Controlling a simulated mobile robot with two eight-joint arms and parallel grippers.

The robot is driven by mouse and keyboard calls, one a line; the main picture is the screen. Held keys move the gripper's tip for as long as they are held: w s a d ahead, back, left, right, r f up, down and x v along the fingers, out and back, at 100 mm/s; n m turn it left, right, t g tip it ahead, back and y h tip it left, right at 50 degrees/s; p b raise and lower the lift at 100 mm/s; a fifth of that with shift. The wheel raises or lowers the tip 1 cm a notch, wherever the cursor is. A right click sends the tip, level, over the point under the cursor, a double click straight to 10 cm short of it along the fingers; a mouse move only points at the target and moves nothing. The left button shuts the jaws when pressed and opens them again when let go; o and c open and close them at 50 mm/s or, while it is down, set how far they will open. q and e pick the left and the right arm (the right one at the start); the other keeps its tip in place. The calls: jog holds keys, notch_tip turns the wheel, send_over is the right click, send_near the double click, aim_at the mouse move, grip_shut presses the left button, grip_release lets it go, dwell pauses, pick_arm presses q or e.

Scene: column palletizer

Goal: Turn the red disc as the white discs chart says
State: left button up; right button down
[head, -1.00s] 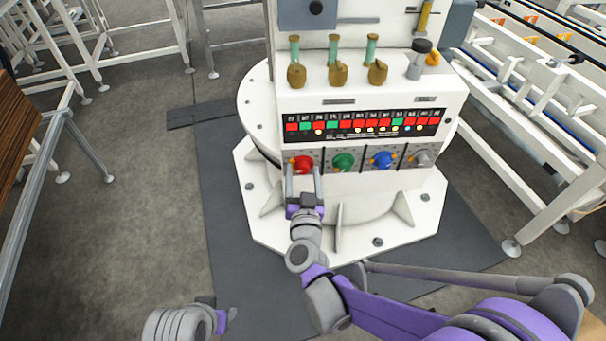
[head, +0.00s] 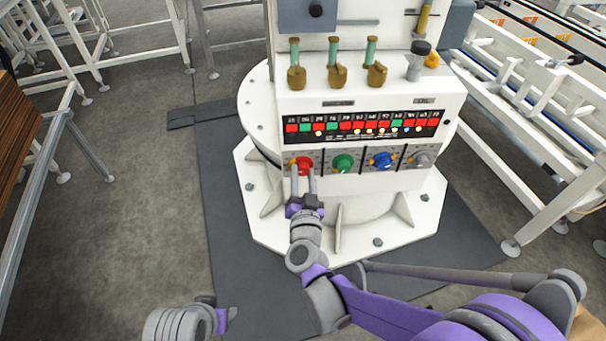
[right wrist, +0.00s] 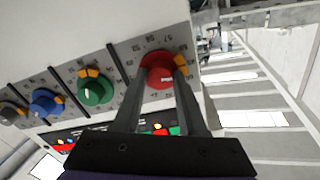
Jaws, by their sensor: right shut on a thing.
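The red disc (head: 304,162) is a round knob at the left end of the knob row in the head view. It also shows in the right wrist view (right wrist: 161,69), with an orange mark beside it and a numbered scale around it. My right gripper (head: 303,174) is shut on the red disc, one finger on each side. My left gripper (head: 222,318) is only partly seen low in the head view, away from the panel, and its jaw opening is unclear. I cannot make out a white discs chart.
Right of the red disc are a green knob (head: 343,164), a blue knob (head: 382,161) and a grey knob (head: 422,161). A dark strip (head: 360,136) with red and green squares is above. White conveyor frames stand to the right.

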jog(key=shift+m+p, duration=0.35)
jog(key=shift+m, duration=1.45)
jog(key=shift+c, duration=2.3)
grip_release()
jog(key=shift+s, duration=0.1)
jog(key=s+p, duration=0.1)
jog(key=s, duration=0.9)
jog(key=shift+s+d+r, duration=0.15)
jog(key=shift+s+d, duration=0.1)
jog(key=shift+s, duration=0.05)
